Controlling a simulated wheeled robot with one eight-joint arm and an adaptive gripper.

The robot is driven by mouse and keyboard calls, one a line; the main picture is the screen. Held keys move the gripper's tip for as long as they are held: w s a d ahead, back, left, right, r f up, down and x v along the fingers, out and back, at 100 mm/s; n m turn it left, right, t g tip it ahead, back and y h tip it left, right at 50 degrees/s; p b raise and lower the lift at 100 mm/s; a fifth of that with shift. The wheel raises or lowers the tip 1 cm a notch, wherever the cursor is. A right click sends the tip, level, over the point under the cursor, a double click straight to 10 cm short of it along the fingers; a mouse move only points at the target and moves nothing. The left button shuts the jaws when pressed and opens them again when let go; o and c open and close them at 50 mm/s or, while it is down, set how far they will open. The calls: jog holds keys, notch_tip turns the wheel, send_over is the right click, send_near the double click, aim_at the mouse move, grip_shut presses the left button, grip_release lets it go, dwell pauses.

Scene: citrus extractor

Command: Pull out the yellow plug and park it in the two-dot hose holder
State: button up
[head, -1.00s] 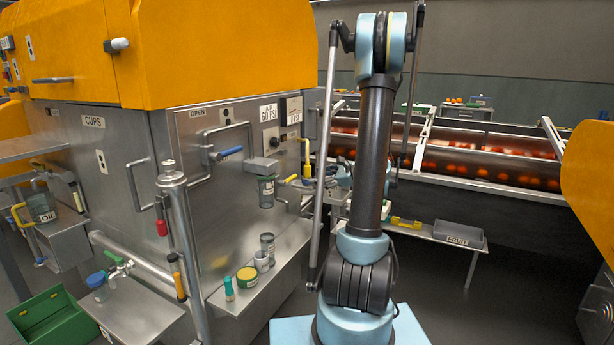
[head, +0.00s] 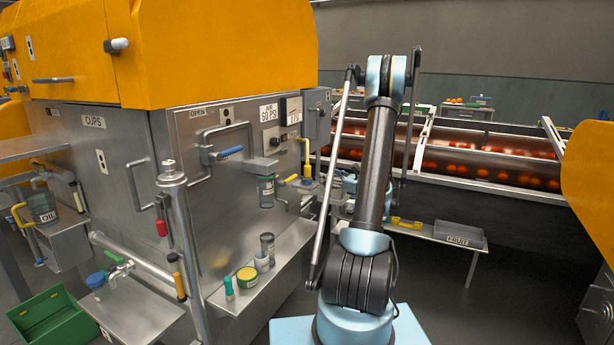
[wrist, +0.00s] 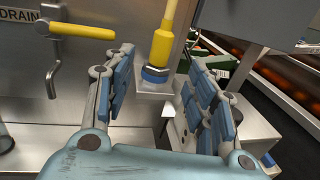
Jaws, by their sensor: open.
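The yellow plug (wrist: 162,48) stands upright in the wrist view, its lower end at a blue collar (wrist: 155,73) on a small steel block. In the head view a yellow upright piece (head: 307,158) at the machine's right corner looks like the same plug. My gripper (wrist: 160,62) is open, with one blue-padded finger on each side of the plug and visible gaps to both. The head view does not clearly show my gripper behind the machine corner and arm. Dotted plates (head: 102,161) are on the machine, but I cannot make out which hose holder has two dots.
A yellow-handled drain valve (wrist: 80,30) is close to the left finger. A steel shelf (head: 240,295) holds jars and cups. A low table with a grey fruit tray (head: 459,235) stands behind my arm. Open floor lies to the right.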

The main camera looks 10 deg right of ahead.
aim_at(310, 172)
jog(key=x, duration=0.7)
jog(key=shift+w+a, duration=0.1)
jog(key=shift+w, duration=0.05)
jog(key=shift+f+x, duration=0.1)
jog(key=shift+x, duration=1.25)
jog(key=shift+f+x, duration=0.15)
jog(key=shift+x, duration=1.2)
jog(key=shift+c, duration=0.5)
jog(key=c, duration=1.1)
